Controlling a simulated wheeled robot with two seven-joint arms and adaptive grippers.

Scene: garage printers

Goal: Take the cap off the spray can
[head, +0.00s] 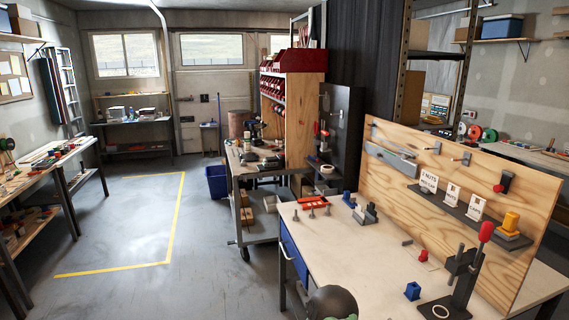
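I cannot make out a spray can or its cap for certain in the head view. Small items stand on the grey cart (262,202) and on the workbench (350,250), but none is clearly a capped can at this size. Neither of my grippers is in view.
A wooden pegboard (400,185) with a labelled shelf stands along the workbench. A black lever stand (466,275) with a red handle is at its front right. A blue bin (216,182) is by the cart. The yellow-marked floor (140,222) at left is clear.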

